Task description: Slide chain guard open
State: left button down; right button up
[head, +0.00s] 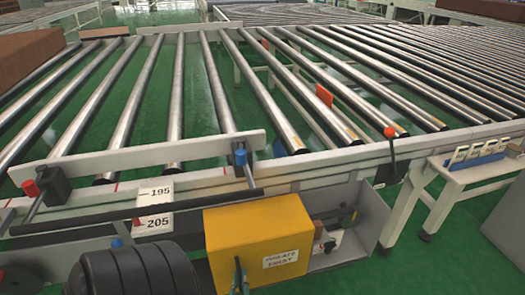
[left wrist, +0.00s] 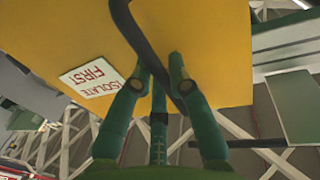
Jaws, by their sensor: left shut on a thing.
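The chain guard (head: 258,238) is a yellow box at the front of the conveyor, with a white "ISOLATE FIRST" label (head: 281,259). Its yellow face fills much of the left wrist view (left wrist: 220,50). A black curved handle (left wrist: 143,38) stands out from that face. My left gripper (left wrist: 160,77) has its green fingers shut on this handle. To the guard's right, an open grey trough (head: 368,222) shows mechanical parts inside. My right gripper is not seen.
A roller conveyor (head: 180,90) runs behind the guard. A scale plate (head: 154,207) marked 195 and 205 is at left. A lever with a red-orange knob (head: 390,132) stands right of the guard. A small white bench (head: 470,172) is at far right.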

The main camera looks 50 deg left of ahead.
pick_arm(q)
jog(key=shift+s+a+f+p, duration=0.1)
jog(key=shift+s+a, duration=0.1)
jog(key=shift+s, duration=0.4)
jog(key=shift+s+a+p, duration=0.1)
jog(key=shift+s+a, duration=0.15)
jog(key=shift+s, duration=0.4)
jog(key=shift+s+a+f+p, duration=0.1)
jog(key=shift+s+a, duration=0.1)
jog(key=shift+s, duration=0.4)
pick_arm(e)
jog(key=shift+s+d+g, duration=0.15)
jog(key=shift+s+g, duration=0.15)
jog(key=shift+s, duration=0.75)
pick_arm(q)
jog(key=c, duration=1.1)
grip_release()
jog(key=shift+r, duration=0.15)
jog(key=shift+c, duration=0.2)
send_near(229, 272)
jog(key=shift+s+d+r, duration=0.1)
jog(key=shift+s+d, duration=0.35)
jog(key=shift+d, duration=0.1)
